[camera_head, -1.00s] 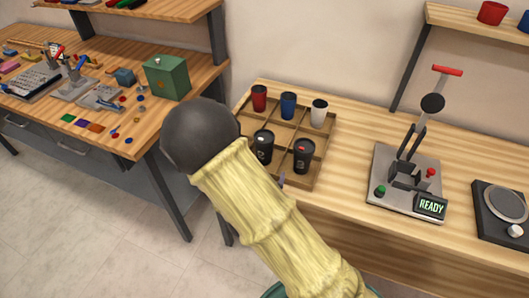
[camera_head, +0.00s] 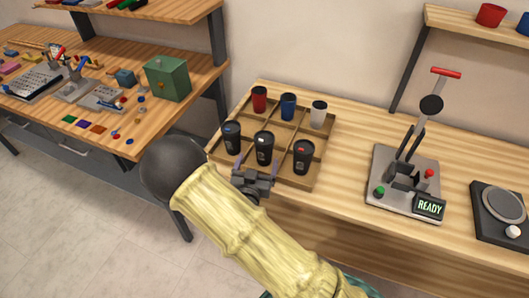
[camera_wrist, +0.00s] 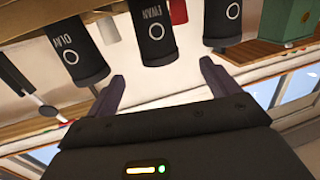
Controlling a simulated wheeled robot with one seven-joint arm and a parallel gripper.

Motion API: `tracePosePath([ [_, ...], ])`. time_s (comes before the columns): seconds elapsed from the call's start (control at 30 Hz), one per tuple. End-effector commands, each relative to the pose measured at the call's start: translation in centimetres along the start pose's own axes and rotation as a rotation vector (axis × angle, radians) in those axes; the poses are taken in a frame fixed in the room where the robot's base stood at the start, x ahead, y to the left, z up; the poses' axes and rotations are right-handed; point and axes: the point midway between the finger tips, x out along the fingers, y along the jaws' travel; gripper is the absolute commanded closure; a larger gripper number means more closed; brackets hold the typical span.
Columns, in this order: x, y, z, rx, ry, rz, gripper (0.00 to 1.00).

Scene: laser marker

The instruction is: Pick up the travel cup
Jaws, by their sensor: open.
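Three black travel cups with lids stand in the front row of a divided wooden tray (camera_head: 222,153): a left one (camera_head: 231,138), a middle one (camera_head: 264,147) and a right one (camera_head: 303,157). My gripper (camera_head: 257,168) is open and empty at the tray's front edge, facing the middle cup. The wrist view is upside down. There the middle cup (camera_wrist: 152,40) reads like "EWAN" and lies beyond the gap between my fingers (camera_wrist: 162,74). A cup with other lettering (camera_wrist: 74,48) is left of it, and another dark cup (camera_wrist: 222,22) is to the right.
Red (camera_head: 259,99), blue (camera_head: 288,106) and white (camera_head: 319,114) cups stand in the tray's back row. A lever press (camera_head: 405,180) with a READY display stands to the right. A cluttered bench (camera_head: 125,140) with a green box (camera_head: 167,78) is at left.

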Motion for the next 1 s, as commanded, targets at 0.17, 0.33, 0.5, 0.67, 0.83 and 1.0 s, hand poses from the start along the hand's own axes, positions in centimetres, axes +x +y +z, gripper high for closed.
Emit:
tracePosePath([
  [0.17, 3.3, 0.1, -0.2, 0.001, 0.001, 0.002, 0.12],
  [0.33, 6.0, 0.1, -0.1, 0.0, 0.0, 0.001, 0.12],
  [0.5, 7.0, 0.0, 0.0, -0.001, 0.0, -0.001, 0.12],
  [0.67, 7.0, 0.0, 0.0, -0.001, -0.001, -0.001, 0.12],
  [0.83, 7.4, 0.0, -0.1, 0.0, 0.0, 0.0, 0.12],
  [1.0, 9.5, 0.3, -0.5, -0.001, 0.0, 0.0, 0.12],
])
